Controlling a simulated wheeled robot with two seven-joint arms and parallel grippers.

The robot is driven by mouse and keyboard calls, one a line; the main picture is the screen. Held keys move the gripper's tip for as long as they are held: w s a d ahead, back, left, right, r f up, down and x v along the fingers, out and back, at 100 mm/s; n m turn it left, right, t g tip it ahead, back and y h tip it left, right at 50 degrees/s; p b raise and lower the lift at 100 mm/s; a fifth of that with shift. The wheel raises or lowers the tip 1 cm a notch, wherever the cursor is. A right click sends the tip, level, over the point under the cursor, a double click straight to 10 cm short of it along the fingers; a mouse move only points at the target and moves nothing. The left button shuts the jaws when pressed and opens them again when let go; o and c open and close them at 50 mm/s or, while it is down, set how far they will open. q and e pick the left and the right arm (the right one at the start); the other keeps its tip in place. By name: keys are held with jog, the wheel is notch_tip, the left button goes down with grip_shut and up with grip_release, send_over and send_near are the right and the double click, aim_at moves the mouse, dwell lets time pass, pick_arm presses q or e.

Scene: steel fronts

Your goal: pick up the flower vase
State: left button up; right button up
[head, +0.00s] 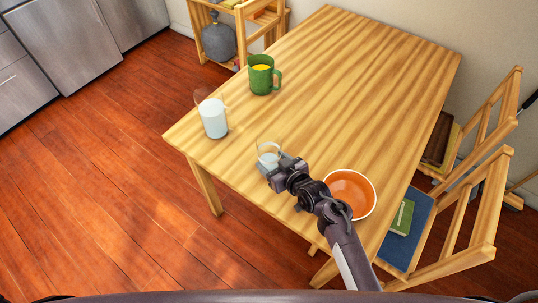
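My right gripper (275,170) reaches over the near part of the wooden table, its fingers at the lower part of a clear glass vessel (269,147) with pale contents. I cannot tell whether the fingers are open or closed on it, since the gripper covers part of it. No flowers show in any vessel, so I cannot tell for sure which one is the flower vase. A grey, round-bodied vessel with a narrow neck (219,42) stands by the wooden shelf at the back. My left gripper is not in view.
On the table (345,75) stand a glass with white contents (213,119), a green mug (261,80) with something orange-yellow inside and an orange bowl (349,192) beside my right arm. Wooden chairs (470,225) stand at the right. The table's far half is clear.

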jog(key=c, duration=0.5)
jog(key=shift+r, duration=0.2)
